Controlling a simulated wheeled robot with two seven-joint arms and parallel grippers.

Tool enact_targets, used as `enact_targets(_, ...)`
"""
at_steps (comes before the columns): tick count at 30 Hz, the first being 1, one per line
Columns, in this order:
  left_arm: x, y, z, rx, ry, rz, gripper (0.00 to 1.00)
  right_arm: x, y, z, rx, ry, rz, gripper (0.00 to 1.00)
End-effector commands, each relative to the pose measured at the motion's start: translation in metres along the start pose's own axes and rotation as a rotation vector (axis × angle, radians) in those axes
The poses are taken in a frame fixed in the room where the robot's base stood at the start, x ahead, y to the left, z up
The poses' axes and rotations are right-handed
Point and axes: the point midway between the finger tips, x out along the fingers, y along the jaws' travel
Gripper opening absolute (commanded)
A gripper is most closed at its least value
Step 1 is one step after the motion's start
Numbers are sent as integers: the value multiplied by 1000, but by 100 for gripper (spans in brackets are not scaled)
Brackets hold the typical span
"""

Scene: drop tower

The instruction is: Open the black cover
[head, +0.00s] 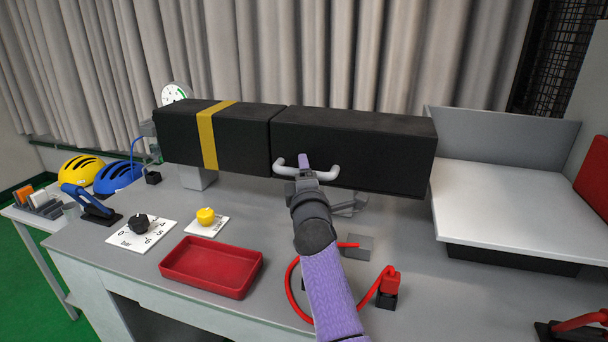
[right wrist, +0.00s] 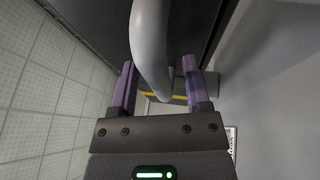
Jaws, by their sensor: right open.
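The black cover (head: 365,145) is the right section of a long dark box lying across the bench. It sits against a left section with a yellow band, and a thin seam shows between them. A light grey bar handle (head: 326,174) is on the cover's front face. My right gripper (head: 304,166) is at this handle. In the right wrist view the handle (right wrist: 150,45) runs between the two open purple fingers (right wrist: 160,85), with gaps visible at its sides. The cover's dark face (right wrist: 95,20) fills part of that view. My left gripper is not in view.
A red tray (head: 211,267), a black dial (head: 139,223) and a yellow knob (head: 205,215) are on the bench to the left. A red cable with a red plug (head: 390,281) lies near my right arm. A raised white platform (head: 515,210) stands to the right.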

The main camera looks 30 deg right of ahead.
Motion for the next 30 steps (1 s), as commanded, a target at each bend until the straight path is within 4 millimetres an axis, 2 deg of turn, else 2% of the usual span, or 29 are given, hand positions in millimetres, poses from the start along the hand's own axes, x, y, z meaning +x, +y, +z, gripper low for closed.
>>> enact_targets(4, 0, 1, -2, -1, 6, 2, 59, 0, 0, 0, 0, 0, 0, 61)
enact_targets(5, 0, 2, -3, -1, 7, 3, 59, 0, 0, 0, 0, 0, 0, 57)
enact_targets(13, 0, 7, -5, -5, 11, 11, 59, 0, 0, 0, 0, 0, 0, 0)
enact_targets(30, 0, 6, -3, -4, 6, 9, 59, 0, 0, 0, 0, 0, -1, 0)
